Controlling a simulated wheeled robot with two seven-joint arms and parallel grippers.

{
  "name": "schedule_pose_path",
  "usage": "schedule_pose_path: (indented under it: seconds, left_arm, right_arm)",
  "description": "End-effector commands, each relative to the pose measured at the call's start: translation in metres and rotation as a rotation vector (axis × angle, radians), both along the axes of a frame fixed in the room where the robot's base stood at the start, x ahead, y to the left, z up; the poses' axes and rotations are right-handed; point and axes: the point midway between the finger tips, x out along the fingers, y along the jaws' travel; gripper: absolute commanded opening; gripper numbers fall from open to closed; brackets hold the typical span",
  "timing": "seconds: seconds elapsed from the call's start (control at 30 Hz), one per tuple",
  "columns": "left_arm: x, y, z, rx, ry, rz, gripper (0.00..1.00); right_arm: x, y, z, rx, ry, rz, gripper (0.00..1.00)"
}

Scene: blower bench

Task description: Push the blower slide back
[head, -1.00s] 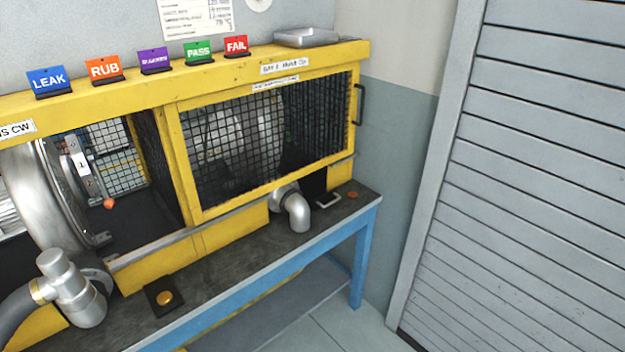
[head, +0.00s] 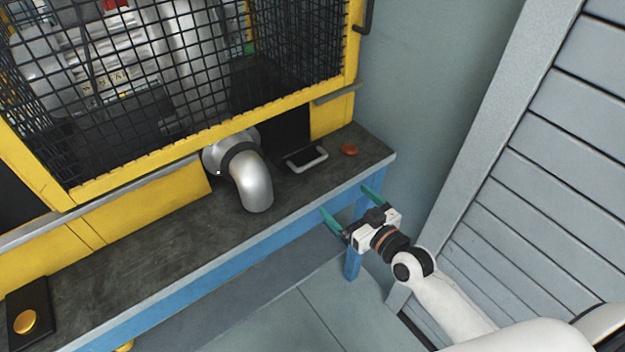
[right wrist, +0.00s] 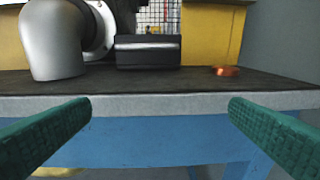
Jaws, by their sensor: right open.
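The blower slide shows as a dark block with a pale grey handle (head: 306,159) at its front, sticking out onto the bench top from a dark opening under the mesh guard. In the right wrist view the slide (right wrist: 148,54) is straight ahead, just left of centre, beyond the bench edge. My right gripper (head: 347,203) is open and empty, in front of the bench's front edge and apart from the slide. Its green fingers (right wrist: 160,104) spread wide in the right wrist view. My left gripper is not in view.
A metal elbow pipe (head: 253,180) stands left of the slide. A red-orange button (head: 349,150) sits to its right, and a yellow button (head: 25,321) is at the far left. The yellow mesh guard (head: 200,140) overhangs the bench (head: 170,229). A slatted shutter (head: 570,190) is at right.

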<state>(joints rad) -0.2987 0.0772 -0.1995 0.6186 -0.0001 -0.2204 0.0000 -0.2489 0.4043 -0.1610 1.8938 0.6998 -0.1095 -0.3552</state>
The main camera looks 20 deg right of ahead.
Motion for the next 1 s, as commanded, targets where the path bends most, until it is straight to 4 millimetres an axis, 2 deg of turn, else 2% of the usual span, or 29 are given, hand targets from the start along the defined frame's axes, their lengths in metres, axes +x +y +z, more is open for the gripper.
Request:
schedule_pose_path:
  seconds: [0.03,0.1,0.23,0.37,0.7,0.83,1.0]
  left_arm:
    - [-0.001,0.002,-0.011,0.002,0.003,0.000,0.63]
    - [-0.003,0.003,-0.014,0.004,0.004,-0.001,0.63]
    - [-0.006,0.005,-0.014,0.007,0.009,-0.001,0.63]
    - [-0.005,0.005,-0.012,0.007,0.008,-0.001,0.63]
    - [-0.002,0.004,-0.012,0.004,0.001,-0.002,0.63]
    - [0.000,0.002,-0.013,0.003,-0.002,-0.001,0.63]
    - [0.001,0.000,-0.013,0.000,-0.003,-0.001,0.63]
  right_arm:
    - [0.000,0.005,0.011,0.011,-0.042,0.017,1.00]
    - [-0.001,0.009,0.028,0.024,-0.080,0.032,1.00]
    - [0.003,0.014,0.042,0.032,-0.107,0.042,1.00]
    - [0.020,0.020,0.044,0.035,-0.109,0.042,1.00]
    - [0.083,0.043,0.043,0.033,-0.106,0.042,1.00]
    - [0.099,0.049,0.042,0.034,-0.105,0.041,1.00]
    - [0.109,0.053,0.041,0.033,-0.104,0.042,1.00]
